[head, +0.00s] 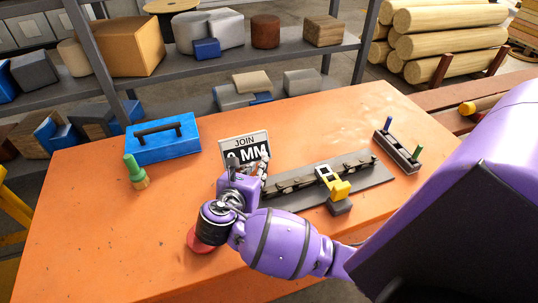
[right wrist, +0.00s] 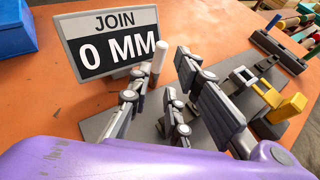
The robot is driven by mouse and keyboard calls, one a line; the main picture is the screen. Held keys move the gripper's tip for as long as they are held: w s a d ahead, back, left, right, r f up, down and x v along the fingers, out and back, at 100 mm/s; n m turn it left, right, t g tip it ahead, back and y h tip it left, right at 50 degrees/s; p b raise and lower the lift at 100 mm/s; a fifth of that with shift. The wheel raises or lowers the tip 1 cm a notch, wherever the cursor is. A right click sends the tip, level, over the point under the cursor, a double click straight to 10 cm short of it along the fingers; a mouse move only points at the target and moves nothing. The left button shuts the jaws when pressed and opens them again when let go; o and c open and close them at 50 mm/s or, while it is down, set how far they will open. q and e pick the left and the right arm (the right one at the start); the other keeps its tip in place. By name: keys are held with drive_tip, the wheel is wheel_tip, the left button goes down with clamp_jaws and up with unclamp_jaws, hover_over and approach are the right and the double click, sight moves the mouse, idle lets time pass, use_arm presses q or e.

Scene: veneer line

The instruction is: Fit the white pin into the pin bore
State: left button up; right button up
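The white pin (right wrist: 158,62) stands upright in the right wrist view, in front of the sign's right edge. My right gripper (right wrist: 162,80) has its jointed grey fingers spread around the near side of the pin. A gap shows between the fingers and the pin looks free of them. In the head view my right gripper (head: 260,170) is low at the left end of a dark grey plate (head: 370,195), and it hides the pin. I cannot make out the pin bore; the gripper covers that end of the plate. My left gripper is not in view.
The JOIN 0 MM sign (head: 245,148) stands just behind my right gripper. A yellow clamp (head: 338,186) sits on the plate. A dark block with blue and green pegs (head: 398,152) is at right. A blue toolbox (head: 163,140), a green-handled tool (head: 136,172) and a red disc (head: 198,241) are at left.

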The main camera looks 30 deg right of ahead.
drive_tip(key=shift+r+x, duration=0.15)
drive_tip(key=shift+x, duration=1.85)
drive_tip(key=shift+r+x, duration=0.1)
drive_tip(key=shift+x, duration=1.85)
drive_tip(key=shift+w, duration=0.2)
clamp_jaws()
